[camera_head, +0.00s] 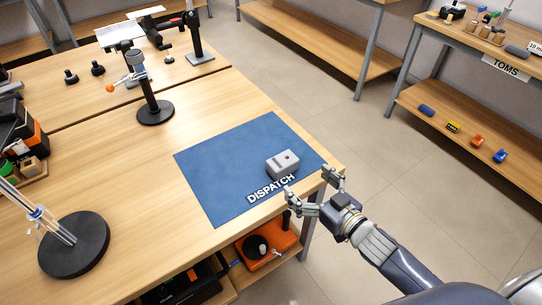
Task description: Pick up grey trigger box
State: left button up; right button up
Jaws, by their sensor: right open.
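The grey trigger box (283,164) sits on the blue mat (222,167) marked "DISPATCH", near the mat's right corner. It is a small light-grey block with a dark round spot on top. My right gripper (308,184) reaches in from the lower right. Its two fingers are spread apart and empty. They point toward the box and hover near the table's front corner, a short way from the box. My left gripper is not in view.
A black stand (155,111) is behind the mat. A round black base (74,245) with a clear tube stands at the lower left. An orange item (268,244) lies on the shelf below. A "TOMS" bench (470,50) is at right, across open floor.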

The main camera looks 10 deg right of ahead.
aim_at(289, 166)
jog(key=shift+a+r+p+x, duration=0.15)
jog(key=shift+p+x, duration=0.1)
jog(key=shift+x, duration=2.4)
jog(key=shift+a+r+p+x, duration=0.1)
jog(key=shift+r+p+x, duration=0.15)
jog(key=shift+x, duration=2.4)
jog(key=shift+c, duration=0.3)
jog(key=c, duration=1.3)
